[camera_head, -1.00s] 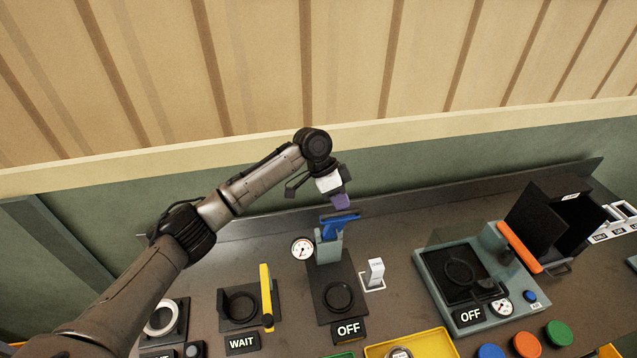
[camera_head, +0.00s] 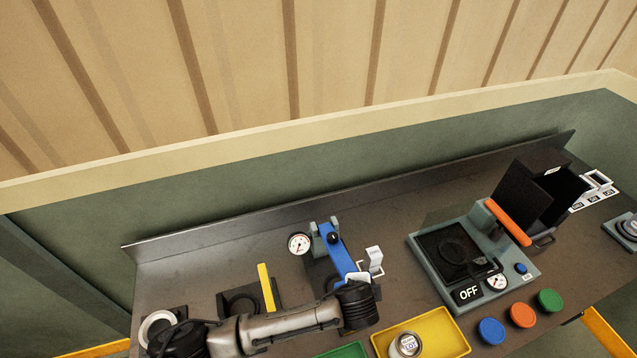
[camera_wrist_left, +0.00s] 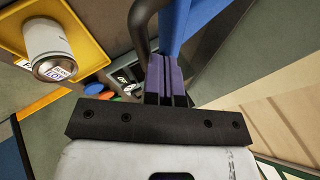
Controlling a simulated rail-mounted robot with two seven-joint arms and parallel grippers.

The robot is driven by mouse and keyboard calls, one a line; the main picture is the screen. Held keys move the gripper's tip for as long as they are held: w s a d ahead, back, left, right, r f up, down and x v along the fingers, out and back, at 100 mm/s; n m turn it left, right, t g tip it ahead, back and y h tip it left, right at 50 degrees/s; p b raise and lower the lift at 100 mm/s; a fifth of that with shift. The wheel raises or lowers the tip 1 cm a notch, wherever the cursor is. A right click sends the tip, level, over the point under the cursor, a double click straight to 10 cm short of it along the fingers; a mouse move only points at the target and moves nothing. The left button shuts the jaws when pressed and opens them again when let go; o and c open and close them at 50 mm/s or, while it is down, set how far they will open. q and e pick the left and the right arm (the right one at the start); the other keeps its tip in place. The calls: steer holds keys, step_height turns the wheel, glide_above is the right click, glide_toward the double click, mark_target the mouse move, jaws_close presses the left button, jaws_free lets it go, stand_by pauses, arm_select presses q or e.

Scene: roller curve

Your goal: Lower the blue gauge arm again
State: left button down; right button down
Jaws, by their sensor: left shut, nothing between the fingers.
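The blue gauge arm (camera_head: 338,250) extends forward from its stand in the head view, low over the dark base, beside a round dial (camera_head: 299,243). Its front end is hidden by my left wrist, so I cannot tell whether it is fully down. In the left wrist view the blue arm (camera_wrist_left: 182,22) lies just beyond the fingertips. My left gripper (camera_wrist_left: 168,62) has its purple fingers closed together with nothing between them. I cannot tell whether they touch the blue arm. In the head view the fingers are hidden. My right gripper is out of view.
A white switch (camera_head: 374,260) stands close to the right of the blue arm. A fixture with a yellow bar (camera_head: 266,286) is to the left. A teal machine with an orange handle (camera_head: 508,224) is to the right. A yellow tray (camera_head: 440,332) with a can (camera_head: 407,344) is in front.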

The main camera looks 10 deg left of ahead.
arm_select(q)
step_height(320, 180, down, 8)
steer(key=s+b, duration=0.1)
steer(key=shift+s+r, duration=0.15)
steer(key=shift+s, duration=0.15)
stand_by(0.5)
steer(key=w+d+r+p+v, duration=0.1)
steer(key=p+v, duration=0.2)
steer(key=v, duration=1)
steer(key=shift+w+d+r, duration=0.15)
steer(key=shift+d+r, duration=0.05)
steer(key=shift+r, duration=0.2)
